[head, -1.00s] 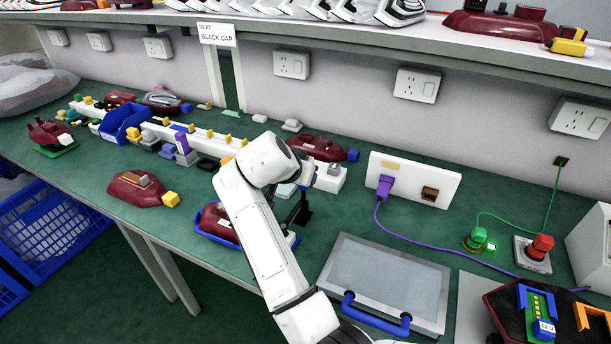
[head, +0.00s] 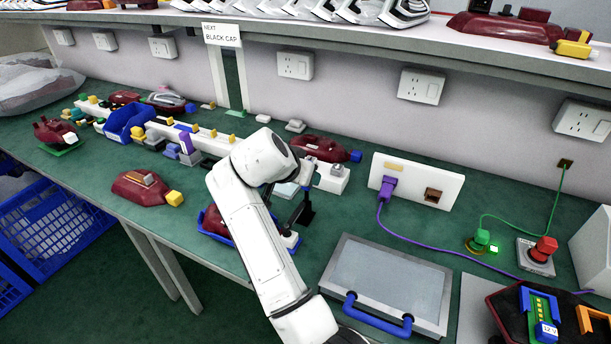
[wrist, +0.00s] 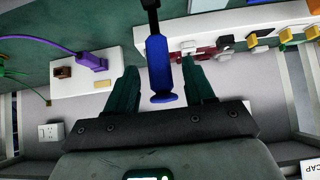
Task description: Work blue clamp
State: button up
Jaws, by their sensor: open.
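The clamp's blue handle (wrist: 159,68) hangs from a black arm (wrist: 150,12) in the wrist view. My gripper (wrist: 161,86) is open, with one dark finger on each side of the handle. A gap shows between the handle and each finger, so it is not gripped. In the head view a black upright part (head: 304,213), apparently the clamp's, stands beside a dark red lamp (head: 214,220) in a blue cradle (head: 217,236). My arm covers part of the cradle.
A grey panel with a blue handle (head: 385,285) lies to the right. Behind it a white socket box (head: 415,180) has a purple plug (head: 388,187) and cable. Another red lamp (head: 140,189) lies left. Several lamps and a blue bin (head: 127,121) crowd the back left.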

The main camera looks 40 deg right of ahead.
jog(key=v, duration=0.8)
